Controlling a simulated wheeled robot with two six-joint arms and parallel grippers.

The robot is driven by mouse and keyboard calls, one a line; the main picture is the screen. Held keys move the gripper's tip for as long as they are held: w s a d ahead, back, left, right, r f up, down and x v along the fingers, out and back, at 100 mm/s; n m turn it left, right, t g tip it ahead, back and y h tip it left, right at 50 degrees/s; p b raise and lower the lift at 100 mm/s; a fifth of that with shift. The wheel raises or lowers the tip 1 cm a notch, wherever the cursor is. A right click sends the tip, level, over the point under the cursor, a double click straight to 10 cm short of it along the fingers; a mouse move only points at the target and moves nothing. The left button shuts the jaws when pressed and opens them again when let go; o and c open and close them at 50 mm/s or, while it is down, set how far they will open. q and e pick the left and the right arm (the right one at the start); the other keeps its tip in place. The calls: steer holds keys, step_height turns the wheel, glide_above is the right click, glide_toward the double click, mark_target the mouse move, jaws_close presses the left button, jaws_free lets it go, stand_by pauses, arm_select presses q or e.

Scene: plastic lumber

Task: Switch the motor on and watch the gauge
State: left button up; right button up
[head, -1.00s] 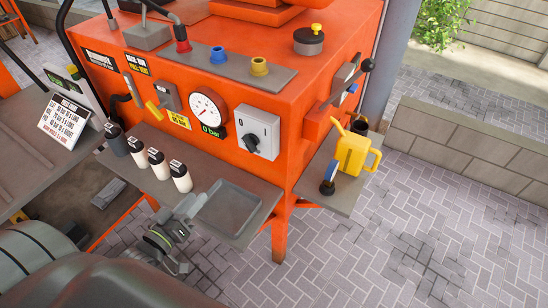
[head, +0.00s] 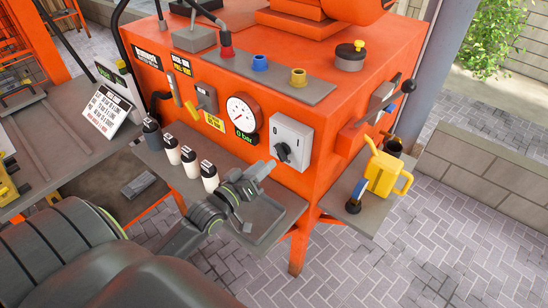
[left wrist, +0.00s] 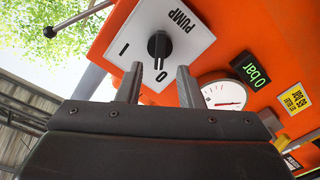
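The motor switch is a grey box (head: 291,137) with a black rotary knob (head: 283,152) on the orange machine's front. In the left wrist view its plate (left wrist: 150,25) reads PUMP, with marks I and 0; the knob (left wrist: 158,46) points toward 0. The round white gauge (head: 244,112) is left of the switch, and the display under it (head: 245,137) reads 0 bar. It also shows in the left wrist view (left wrist: 222,95). My left gripper (head: 268,165) is just below and left of the knob, its fingers (left wrist: 160,80) apart and empty. My right gripper is not in view.
A grey tray (head: 268,222) lies on the shelf under my left gripper, beside several bottles (head: 190,162). A yellow watering can (head: 385,172) stands on the right side shelf. A lever with a black ball (head: 408,86) sticks out at the machine's right side.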

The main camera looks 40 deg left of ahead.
mark_target(278, 154)
arm_select(q)
steer(key=shift+w+d, duration=0.15)
steer(key=shift+w, duration=1.2)
steer(key=shift+w+d, duration=0.1)
steer(key=shift+w, duration=1.2)
steer(key=shift+c, duration=0.3)
jaws_close()
